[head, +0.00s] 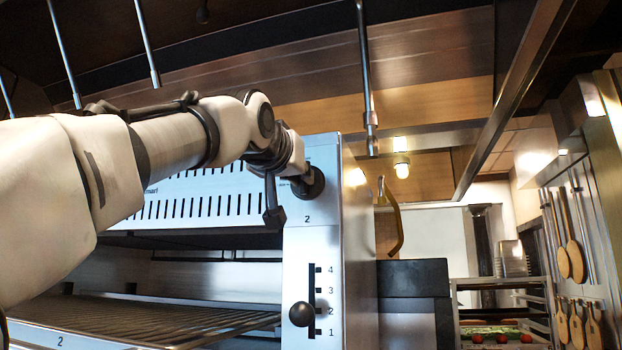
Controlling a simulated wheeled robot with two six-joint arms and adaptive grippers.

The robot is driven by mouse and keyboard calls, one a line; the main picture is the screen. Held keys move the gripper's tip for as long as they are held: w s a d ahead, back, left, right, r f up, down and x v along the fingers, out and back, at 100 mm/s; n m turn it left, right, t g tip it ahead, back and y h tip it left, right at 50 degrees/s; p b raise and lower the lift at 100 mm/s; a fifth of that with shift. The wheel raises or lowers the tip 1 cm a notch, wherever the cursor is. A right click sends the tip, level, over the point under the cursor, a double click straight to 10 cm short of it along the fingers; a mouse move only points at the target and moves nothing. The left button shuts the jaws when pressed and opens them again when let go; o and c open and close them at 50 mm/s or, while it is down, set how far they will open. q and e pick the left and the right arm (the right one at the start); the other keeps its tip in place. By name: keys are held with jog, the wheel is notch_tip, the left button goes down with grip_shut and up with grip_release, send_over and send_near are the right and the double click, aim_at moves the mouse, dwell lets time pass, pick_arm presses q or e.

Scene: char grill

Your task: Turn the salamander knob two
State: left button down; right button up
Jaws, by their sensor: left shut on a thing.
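The salamander (360,260) is a steel grill unit with a slotted top panel and an open front. Its dark round knob (315,182) sits high on the right front panel, above a printed "2". My left arm reaches in from the left, and my left gripper (298,184) is at this knob, shut on it. The gripper and wrist cover the knob's left part, so its pointer cannot be made out. My right gripper is not in view.
Below the knob, a lever with a black ball (302,314) stands in a slot marked 1 to 4. A wire rack (150,318) lies inside the salamander. At right are a shelf rack (500,300) with vegetables and hanging wooden utensils (575,262). Metal rods hang overhead.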

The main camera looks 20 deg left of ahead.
pick_arm(q)
jog(key=shift+w+f+n, duration=0.15)
jog(key=shift+n, duration=0.25)
jog(key=n, duration=0.7)
jog(key=shift+n, duration=0.3)
